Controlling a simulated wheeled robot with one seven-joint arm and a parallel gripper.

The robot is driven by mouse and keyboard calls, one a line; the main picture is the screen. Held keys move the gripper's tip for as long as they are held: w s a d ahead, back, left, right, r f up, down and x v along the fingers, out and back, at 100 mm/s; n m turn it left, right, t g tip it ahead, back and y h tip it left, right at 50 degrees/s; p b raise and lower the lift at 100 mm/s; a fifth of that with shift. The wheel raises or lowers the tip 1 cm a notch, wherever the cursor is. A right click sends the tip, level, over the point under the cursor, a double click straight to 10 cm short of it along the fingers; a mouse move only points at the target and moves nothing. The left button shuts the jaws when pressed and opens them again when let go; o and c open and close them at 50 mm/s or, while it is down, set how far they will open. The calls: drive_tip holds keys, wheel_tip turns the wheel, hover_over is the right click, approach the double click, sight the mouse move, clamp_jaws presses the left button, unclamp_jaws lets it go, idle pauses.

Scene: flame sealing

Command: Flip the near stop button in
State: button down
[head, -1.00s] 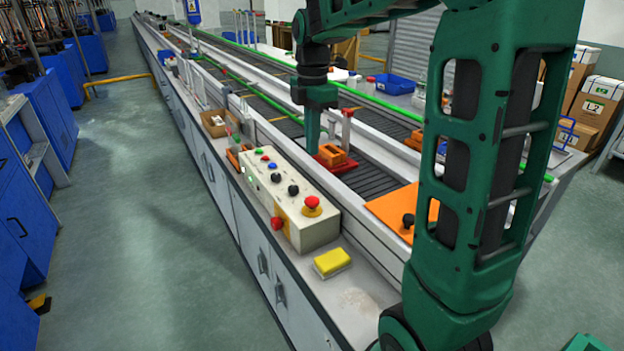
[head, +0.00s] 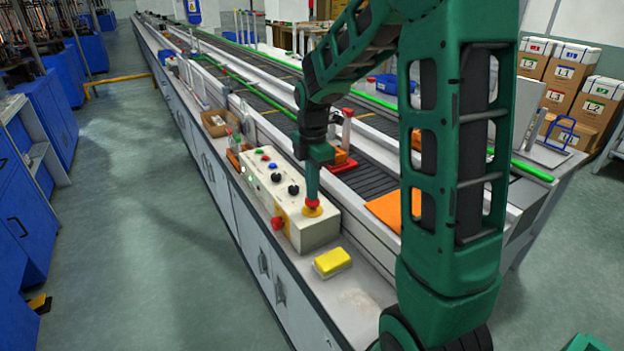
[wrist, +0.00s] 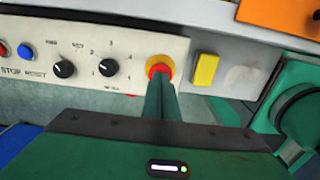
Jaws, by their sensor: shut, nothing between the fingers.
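The white control box (head: 268,187) stands on the bench edge. A red stop button (head: 312,204) with a yellow ring sits on its top at the near end; it also shows in the wrist view (wrist: 159,70). A second red button (head: 278,223) sticks out of the box's side. My gripper (head: 312,196) is shut and empty, pointing down right over the top button. In the wrist view, my gripper's fingertips (wrist: 161,78) cover part of that button. I cannot tell whether they touch it.
Black knobs (wrist: 107,67) and a blue button (wrist: 25,51) sit on the same panel. A yellow sponge-like block (head: 332,262) lies just in front of the box. The conveyor (head: 372,182) with an orange sheet (head: 384,209) runs alongside.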

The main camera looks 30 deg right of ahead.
drive_tip(key=shift+f, duration=0.1)
drive_tip(key=shift+f, duration=0.65)
drive_tip(key=shift+s+f, duration=0.2)
drive_tip(key=shift+f, duration=0.1)
drive_tip(key=shift+s+f, duration=0.1)
drive_tip(key=shift+s, duration=0.15)
drive_tip(key=shift+w+r, duration=0.25)
drive_tip(key=shift+r, duration=0.2)
drive_tip(key=shift+w+r, duration=0.35)
drive_tip(key=shift+r, duration=0.25)
drive_tip(key=shift+w+r, duration=0.3)
drive_tip(key=shift+r, duration=0.3)
wheel_tip(320, 180, up, 12)
drive_tip(key=shift+s, duration=0.4)
drive_tip(key=shift+f, duration=0.1)
